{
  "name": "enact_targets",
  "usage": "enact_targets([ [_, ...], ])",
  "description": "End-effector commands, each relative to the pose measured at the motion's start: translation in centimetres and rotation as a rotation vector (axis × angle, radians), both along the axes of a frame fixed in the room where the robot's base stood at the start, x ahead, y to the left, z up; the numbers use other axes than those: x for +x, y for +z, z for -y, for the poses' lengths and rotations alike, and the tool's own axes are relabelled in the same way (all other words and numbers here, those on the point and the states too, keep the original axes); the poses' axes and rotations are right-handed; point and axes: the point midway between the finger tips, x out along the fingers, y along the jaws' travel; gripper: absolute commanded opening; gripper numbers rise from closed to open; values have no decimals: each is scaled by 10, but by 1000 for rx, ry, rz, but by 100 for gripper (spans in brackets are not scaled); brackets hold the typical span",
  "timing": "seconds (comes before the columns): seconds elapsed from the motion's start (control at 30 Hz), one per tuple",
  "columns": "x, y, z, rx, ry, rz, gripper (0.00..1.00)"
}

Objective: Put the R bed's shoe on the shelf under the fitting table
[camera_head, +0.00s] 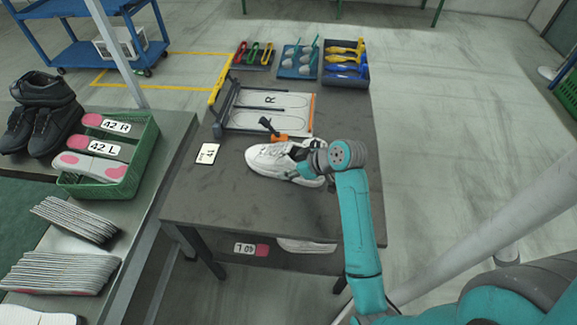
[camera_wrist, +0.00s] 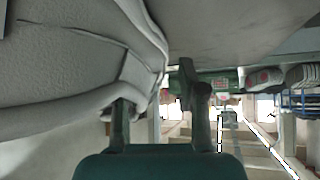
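A white shoe (camera_head: 268,160) lies on the dark fitting table (camera_head: 215,190), in front of the R bed (camera_head: 245,122), which holds no shoe. My gripper (camera_head: 308,168) is at the shoe's right end, low over the table. In the wrist view the shoe (camera_wrist: 70,60) fills the upper left. The gripper (camera_wrist: 160,115) has its fingers apart; the left finger overlaps the shoe's edge, and a gap shows beside the right finger. Whether the left finger touches the shoe is unclear. The shelf (camera_head: 300,264) under the table shows below the front edge, partly hidden by the tabletop and my arm.
An orange-and-black tool (camera_head: 272,128) stands behind the shoe. A "41" card (camera_head: 207,153) lies left. Trays of tools (camera_head: 345,62) line the table's back. A green crate (camera_head: 150,150) stands left.

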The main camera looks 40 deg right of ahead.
Motion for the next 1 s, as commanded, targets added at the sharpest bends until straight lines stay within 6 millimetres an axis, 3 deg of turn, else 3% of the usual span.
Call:
enact_targets([
  [0.2, 15, -15, -4, 0, 1, 1, 40],
  [0.43, 16, -16, -5, 0, 0, 1, 40],
  [0.47, 16, -16, -5, 0, 0, 1, 38],
  [0.6, 16, -16, -4, 0, 0, 1, 3],
  [0.63, 16, -16, -4, 0, 0, 1, 0],
  [1.0, 16, -14, -4, -1, 0, 2, 0],
])
